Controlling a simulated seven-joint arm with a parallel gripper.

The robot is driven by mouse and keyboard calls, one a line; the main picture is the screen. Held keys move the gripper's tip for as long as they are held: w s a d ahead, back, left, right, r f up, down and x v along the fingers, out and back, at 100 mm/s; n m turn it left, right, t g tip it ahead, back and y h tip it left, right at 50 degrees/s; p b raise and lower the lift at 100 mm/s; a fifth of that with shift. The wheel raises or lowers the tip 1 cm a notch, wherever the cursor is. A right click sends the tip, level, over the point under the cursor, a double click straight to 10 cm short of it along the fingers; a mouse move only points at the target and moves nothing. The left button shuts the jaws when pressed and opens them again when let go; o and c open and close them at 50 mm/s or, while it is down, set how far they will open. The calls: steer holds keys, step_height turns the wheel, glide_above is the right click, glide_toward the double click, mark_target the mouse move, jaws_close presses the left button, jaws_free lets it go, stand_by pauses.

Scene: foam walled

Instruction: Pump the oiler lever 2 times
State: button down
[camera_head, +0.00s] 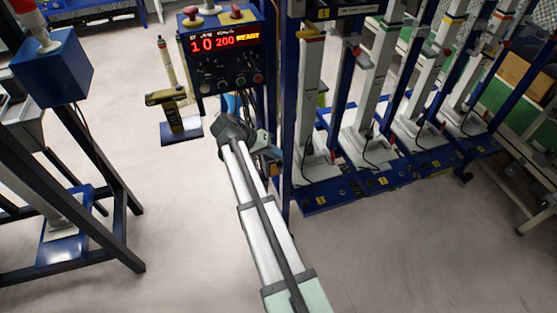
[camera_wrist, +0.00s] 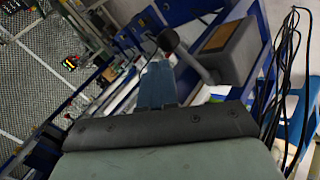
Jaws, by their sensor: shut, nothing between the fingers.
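The oiler appears to be the grey box-shaped unit (camera_wrist: 232,52) in the wrist view, with a tan panel on its top. Its lever (camera_wrist: 188,58) is a short rod with a dark round knob (camera_wrist: 168,39), sticking out to the upper left of the box. My gripper (camera_wrist: 157,66) is shut and empty, its blue-grey fingers pointing up the picture just below the knob. I cannot tell whether they touch the lever. In the head view the end of my arm is beside the blue machine post, and my fingers and the lever cannot be made out there.
A blue control box (camera_head: 222,55) with a red display stands just beyond my arm. A yellow-black drill-like tool (camera_head: 172,108) is left of it. Black cables (camera_wrist: 284,85) hang at right in the wrist view. White-column stations (camera_head: 372,90) line the right; the front floor is clear.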

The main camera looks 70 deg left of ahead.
mark_target(277, 161)
steer(key=shift+d+f, duration=0.3)
steer(key=shift+f, duration=0.45)
steer(key=shift+d+f, duration=0.25)
steer(key=shift+f, duration=0.45)
stand_by(2.1)
steer(key=shift+r, duration=0.1)
steer(key=shift+a+r, duration=0.35)
steer(key=shift+r, duration=0.6)
steer(key=shift+a+r, duration=0.3)
steer(key=shift+r, duration=0.6)
steer(key=shift+r, duration=0.1)
steer(key=shift+a+r, duration=0.25)
steer(key=shift+r, duration=0.5)
steer(key=shift+a+r, duration=0.25)
steer(key=shift+r, duration=0.55)
steer(key=shift+a+r, duration=0.25)
steer(key=shift+r, duration=0.5)
